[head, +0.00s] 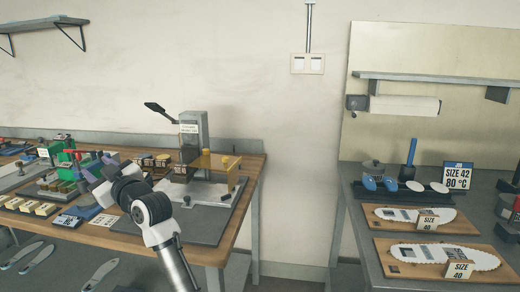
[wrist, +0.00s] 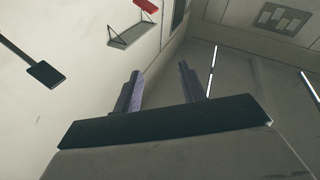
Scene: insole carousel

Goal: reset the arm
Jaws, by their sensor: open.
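My arm reaches up from the bottom of the head view, over the front of the left wooden bench. My gripper (head: 95,166) is at its end, above the left part of that bench, with its purple-grey fingers pointing up and away from the bench top. In the wrist view my gripper (wrist: 160,78) has its two fingers spread apart, with nothing between them. That view looks up at the wall and ceiling. My arm hides part of the bench and some items behind it.
A press (head: 193,135) with a black lever stands on the left bench (head: 245,172), right of my gripper. Its lever (wrist: 45,72) shows in the wrist view. A wall shelf (head: 40,24) is at upper left. The right bench holds insoles on boards (head: 395,227) and a size sign (head: 458,176).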

